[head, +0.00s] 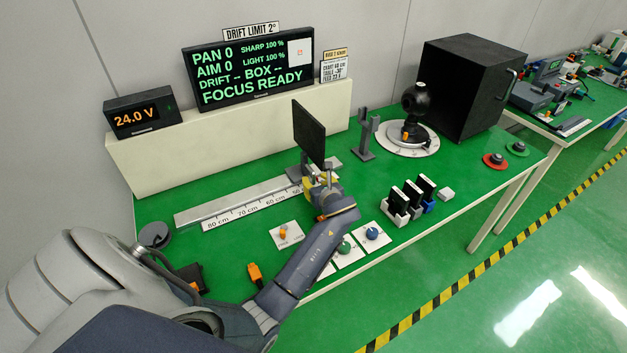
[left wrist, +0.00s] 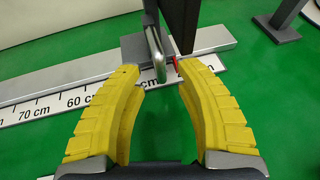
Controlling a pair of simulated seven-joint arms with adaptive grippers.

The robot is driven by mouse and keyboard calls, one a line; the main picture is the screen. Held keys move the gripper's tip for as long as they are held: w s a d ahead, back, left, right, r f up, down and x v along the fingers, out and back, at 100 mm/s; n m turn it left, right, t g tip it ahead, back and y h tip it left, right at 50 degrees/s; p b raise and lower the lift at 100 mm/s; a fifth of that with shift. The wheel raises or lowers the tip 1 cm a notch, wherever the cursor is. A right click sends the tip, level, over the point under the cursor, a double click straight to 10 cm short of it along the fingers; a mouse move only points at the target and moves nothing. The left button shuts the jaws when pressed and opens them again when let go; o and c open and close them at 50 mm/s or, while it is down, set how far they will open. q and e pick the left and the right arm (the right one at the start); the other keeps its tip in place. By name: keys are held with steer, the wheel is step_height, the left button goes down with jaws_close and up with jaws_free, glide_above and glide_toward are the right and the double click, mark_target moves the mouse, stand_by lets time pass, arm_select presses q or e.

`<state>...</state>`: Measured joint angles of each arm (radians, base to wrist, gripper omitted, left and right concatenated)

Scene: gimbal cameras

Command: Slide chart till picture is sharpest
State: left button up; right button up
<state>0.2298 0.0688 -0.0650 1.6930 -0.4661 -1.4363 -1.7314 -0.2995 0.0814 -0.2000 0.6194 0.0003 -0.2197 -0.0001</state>
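The chart (head: 308,133) is a dark upright panel on a carriage on the grey rail (head: 235,203); its lower part shows in the left wrist view (left wrist: 178,22). The rail's scale (head: 228,219) reads 80, 70 and 60 cm. A red pointer (left wrist: 176,62) sits right of the 60 mark; the number there is hidden. My left gripper (left wrist: 160,70) is open, its yellow fingers apart on either side of the carriage's grey handle (left wrist: 156,52); contact cannot be told. The display (head: 250,68) reads SHARP 100 %, LIGHT 100 % and FOCUS READY. My right gripper is out of view.
A grey forked post (head: 367,135) stands right of the chart, before a black camera-like device (head: 416,101) on a white round table. A black box (head: 467,85) stands behind it. Knob plates (head: 372,234) and a slotted rack (head: 402,206) line the front. A meter (head: 143,114) reads 24.0 V.

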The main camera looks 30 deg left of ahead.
arm_select(q)
steer(key=v, duration=0.9)
steer(key=shift+s, duration=0.1)
